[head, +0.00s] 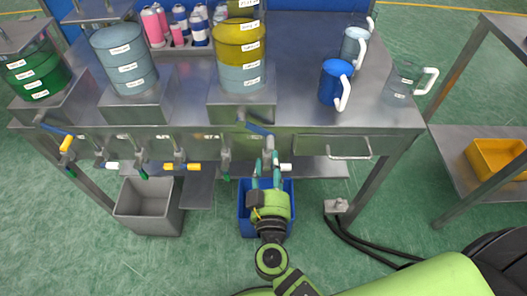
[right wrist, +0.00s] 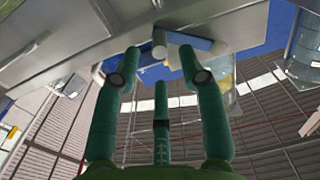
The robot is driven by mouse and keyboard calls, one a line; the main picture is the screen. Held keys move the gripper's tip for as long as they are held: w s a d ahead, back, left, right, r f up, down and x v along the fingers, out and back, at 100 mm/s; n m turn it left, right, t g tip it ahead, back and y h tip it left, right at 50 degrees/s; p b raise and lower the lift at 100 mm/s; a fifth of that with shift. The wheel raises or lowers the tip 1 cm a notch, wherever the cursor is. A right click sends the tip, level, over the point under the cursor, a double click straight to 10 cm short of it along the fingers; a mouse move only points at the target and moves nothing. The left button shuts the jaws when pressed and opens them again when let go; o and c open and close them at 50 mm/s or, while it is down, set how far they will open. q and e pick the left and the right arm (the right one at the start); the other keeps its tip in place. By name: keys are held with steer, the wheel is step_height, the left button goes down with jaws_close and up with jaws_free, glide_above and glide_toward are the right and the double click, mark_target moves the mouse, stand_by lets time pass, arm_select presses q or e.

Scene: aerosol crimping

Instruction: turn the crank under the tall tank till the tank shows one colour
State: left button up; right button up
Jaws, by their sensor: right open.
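The tall tank (head: 241,55) stands at the centre of the bench, with a yellow layer above a blue-grey layer. Its crank, a blue arm (head: 257,129), sits under it at the bench's front edge, with a pale knob near its right end. My right gripper (head: 266,169) is just below the crank, pointing up at it, open. In the right wrist view the blue crank arm (right wrist: 190,41) and round grey knob (right wrist: 159,42) show beyond and between the spread green fingers; contact cannot be told. My left gripper is not in view.
Other tanks, blue-grey (head: 124,60) and green (head: 38,70), stand to the left. A blue bin (head: 246,221) is behind my right gripper, a grey bin (head: 147,205) left of it. Jugs, including a blue one (head: 333,82), stand on the right bench top. A drawer handle (head: 349,149) juts out.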

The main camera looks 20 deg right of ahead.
mark_target(271, 151)
steer(key=p+x, duration=0.1)
steer(key=x, duration=0.4)
steer(key=shift+w+d+r+p, duration=0.1)
steer(key=shift+w+p, duration=0.05)
steer(key=shift+p, duration=0.25)
steer(key=shift+w+d, duration=0.15)
steer(key=shift+w, duration=0.45)
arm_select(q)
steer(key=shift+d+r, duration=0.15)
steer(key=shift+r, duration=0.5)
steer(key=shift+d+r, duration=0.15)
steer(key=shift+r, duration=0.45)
arm_select(e)
jaws_close()
